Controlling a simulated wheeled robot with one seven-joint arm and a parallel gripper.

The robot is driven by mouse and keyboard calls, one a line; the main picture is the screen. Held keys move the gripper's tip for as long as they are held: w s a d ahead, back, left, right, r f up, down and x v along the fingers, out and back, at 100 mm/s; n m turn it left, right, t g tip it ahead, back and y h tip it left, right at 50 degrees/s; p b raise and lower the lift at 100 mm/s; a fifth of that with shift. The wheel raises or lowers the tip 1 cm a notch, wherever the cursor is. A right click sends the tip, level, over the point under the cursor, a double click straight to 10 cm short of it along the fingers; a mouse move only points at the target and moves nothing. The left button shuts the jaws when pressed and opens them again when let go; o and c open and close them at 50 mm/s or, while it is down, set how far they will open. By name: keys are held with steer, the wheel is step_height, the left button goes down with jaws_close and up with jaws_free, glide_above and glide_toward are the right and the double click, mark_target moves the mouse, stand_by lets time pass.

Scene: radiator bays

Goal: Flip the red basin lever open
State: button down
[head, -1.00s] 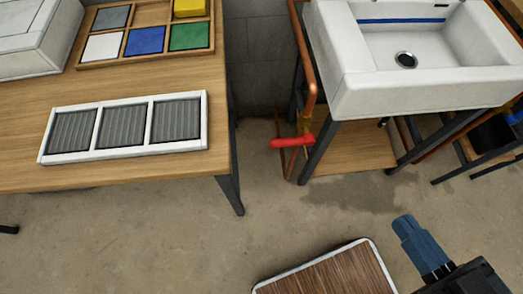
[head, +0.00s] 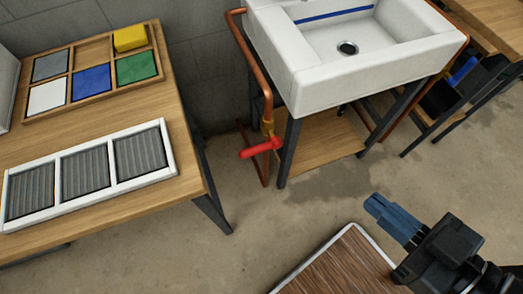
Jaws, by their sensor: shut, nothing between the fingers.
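The red basin lever (head: 261,148) sits on a brass valve (head: 268,128) on the copper pipe (head: 262,85) at the left side of the basin. The lever sticks out sideways, roughly across the pipe, tilted slightly down to the left. The white basin (head: 345,88) stands on a dark metal frame. My gripper (head: 370,205), with blue fingers, is at the lower right, well apart from the lever. Its fingers are together and nothing is held.
A wooden table (head: 190,150) at left carries a white three-panel frame (head: 60,165) and a wooden tray (head: 120,105) of coloured blocks. A dark basin leg (head: 290,150) stands just right of the lever. Bare floor (head: 220,255) lies between table and my base.

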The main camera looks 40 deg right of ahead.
steer(key=n+g+y+p, duration=0.3)
steer(key=n+g+p, duration=0.2)
steer(key=n+g, duration=0.9)
glide_above(252, 151)
steer(key=s+d, duration=0.3)
step_height(252, 151, down, 9)
steer(key=shift+w+d+r+n+t, duration=0.15)
steer(key=shift+w+n+t, duration=0.1)
steer(key=shift+n+t, duration=0.15)
steer(key=x, duration=0.9)
steer(key=d+x, duration=0.1)
steer(key=x, duration=0.3)
steer(key=shift+w+f, duration=0.15)
steer(key=shift+f, duration=0.4)
